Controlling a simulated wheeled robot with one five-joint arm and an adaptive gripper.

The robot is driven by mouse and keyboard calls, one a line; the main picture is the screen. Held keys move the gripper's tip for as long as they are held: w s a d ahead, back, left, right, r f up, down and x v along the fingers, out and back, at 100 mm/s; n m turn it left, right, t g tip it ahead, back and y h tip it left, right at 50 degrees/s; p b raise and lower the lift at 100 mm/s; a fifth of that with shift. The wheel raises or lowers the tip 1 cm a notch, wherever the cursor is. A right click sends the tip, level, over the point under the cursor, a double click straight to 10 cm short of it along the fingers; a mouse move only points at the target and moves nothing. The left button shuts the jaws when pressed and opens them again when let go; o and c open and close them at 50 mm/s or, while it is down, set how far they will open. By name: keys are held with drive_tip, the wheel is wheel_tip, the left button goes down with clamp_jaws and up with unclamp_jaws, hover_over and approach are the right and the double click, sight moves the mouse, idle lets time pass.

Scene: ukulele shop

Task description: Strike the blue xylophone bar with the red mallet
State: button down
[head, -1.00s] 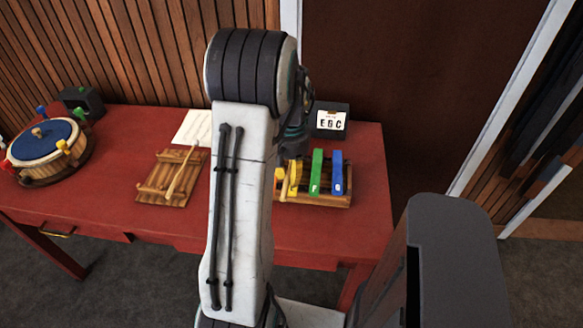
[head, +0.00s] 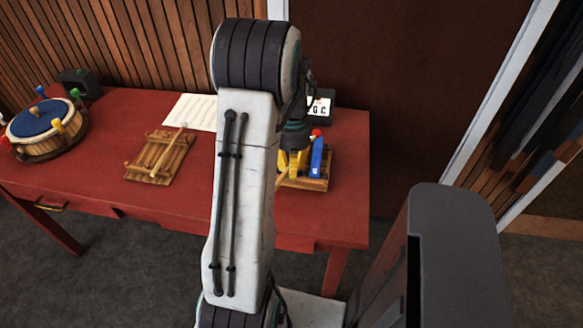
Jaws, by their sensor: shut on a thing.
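The xylophone (head: 300,184) is a wooden frame at the right of the red table, partly hidden by my arm. Its blue bar (head: 317,160) shows at its right end. My gripper (head: 295,170), with yellow fingers, is low over the xylophone, left of the blue bar, and covers the other bars. It is shut on the red mallet, whose red head (head: 316,133) shows at the far end of the blue bar. The handle is hidden, and I cannot tell whether the head touches the bar.
On the red table (head: 95,180) a wooden rack (head: 145,171) bears a pale-headed mallet (head: 168,152). A drum with a blue top (head: 43,118) stands at the left. A paper sheet (head: 190,110) and a letter sign (head: 320,106) are behind. The front middle is clear.

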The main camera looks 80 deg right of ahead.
drive_tip(key=shift+f+b, duration=0.3)
drive_tip(key=shift+f, duration=0.05)
drive_tip(key=shift+f+b, duration=1.35)
drive_tip(key=shift+f, duration=0.45)
drive_tip(key=shift+f, duration=0.1)
drive_tip(key=shift+r+p, duration=1.55)
drive_tip(key=shift+r, duration=0.55)
